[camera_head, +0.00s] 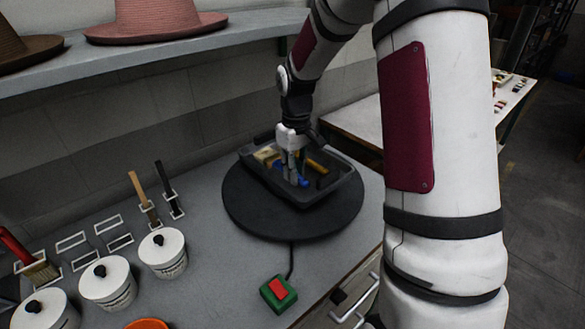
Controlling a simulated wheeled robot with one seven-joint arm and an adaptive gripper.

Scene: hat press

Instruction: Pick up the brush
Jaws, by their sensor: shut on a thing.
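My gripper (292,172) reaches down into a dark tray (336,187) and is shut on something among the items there. A blue item (303,182) shows right at the fingertips and looks like the thing held. The fingers hide much of it, so I cannot tell whether it is a brush. A tan block-like item (266,155) and a yellow-orange item (317,166) also lie in the tray. Outside the tray, a brush with a wooden handle (138,188), one with a black handle (164,177) and one with a red handle (15,246) stand at the left.
The tray sits on a round black turntable (262,225). White lidded pots (163,252) and empty wire holders (108,224) stand at the left. A green box with a red button (278,293) is in front. A shelf with hats (155,18) runs above.

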